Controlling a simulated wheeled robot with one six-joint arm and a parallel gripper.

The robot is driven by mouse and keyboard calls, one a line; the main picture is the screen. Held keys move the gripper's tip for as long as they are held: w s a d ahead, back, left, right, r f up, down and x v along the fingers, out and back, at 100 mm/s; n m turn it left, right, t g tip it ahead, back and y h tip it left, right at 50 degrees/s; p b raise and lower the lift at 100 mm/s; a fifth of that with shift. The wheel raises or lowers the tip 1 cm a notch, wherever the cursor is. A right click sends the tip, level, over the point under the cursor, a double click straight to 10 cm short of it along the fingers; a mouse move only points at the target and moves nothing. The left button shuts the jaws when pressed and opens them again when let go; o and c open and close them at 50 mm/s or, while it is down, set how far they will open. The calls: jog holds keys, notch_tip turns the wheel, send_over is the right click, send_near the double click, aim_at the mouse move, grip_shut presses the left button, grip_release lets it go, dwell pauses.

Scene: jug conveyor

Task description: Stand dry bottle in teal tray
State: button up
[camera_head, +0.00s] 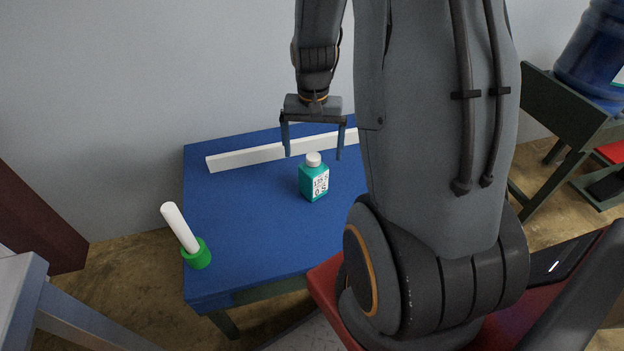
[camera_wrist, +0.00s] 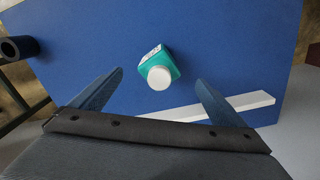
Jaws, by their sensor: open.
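A teal bottle (camera_head: 314,183) with a white cap and a printed white label stands upright on the blue table (camera_head: 240,225). It also shows in the wrist view (camera_wrist: 172,62), seen from above with the white cap (camera_wrist: 159,77) toward the camera. My gripper (camera_head: 313,156) is open and empty, pointing down above and behind the bottle. In the wrist view my gripper (camera_wrist: 159,76) has its fingers spread to either side of the cap in the picture, not visibly touching it. No teal tray shows in either view.
A long white bar (camera_head: 280,150) lies along the table's back. A white rod (camera_head: 180,227) stands tilted in a green ring (camera_head: 197,254) at the left edge. A dark tube (camera_wrist: 18,48) shows at the wrist view's left. A blue water jug (camera_head: 592,55) stands at right.

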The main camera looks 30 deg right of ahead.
aim_at(313, 169)
notch_tip(313, 169, down, 8)
jog(key=shift+w+d+f+b, duration=0.1)
jog(key=shift+w+d+b, duration=0.05)
jog(key=shift+b, duration=0.45)
jog(key=c, duration=1.3)
jog(key=shift+o, duration=0.2)
jog(key=r, duration=0.3)
jog(key=r+p, duration=0.1)
jog(key=r, duration=0.6)
jog(key=shift+w+a, duration=0.15)
jog(key=shift+a, duration=0.25)
jog(key=s+a+r+n+p, duration=0.1)
jog(key=a+n+p, duration=0.6)
jog(key=a+p, duration=0.5)
jog(key=shift+s+a+r+n+p, duration=0.15)
jog(key=shift+a+r+n+p, duration=0.2)
jog(key=shift+a, duration=0.7)
jog(key=shift+f, duration=0.1)
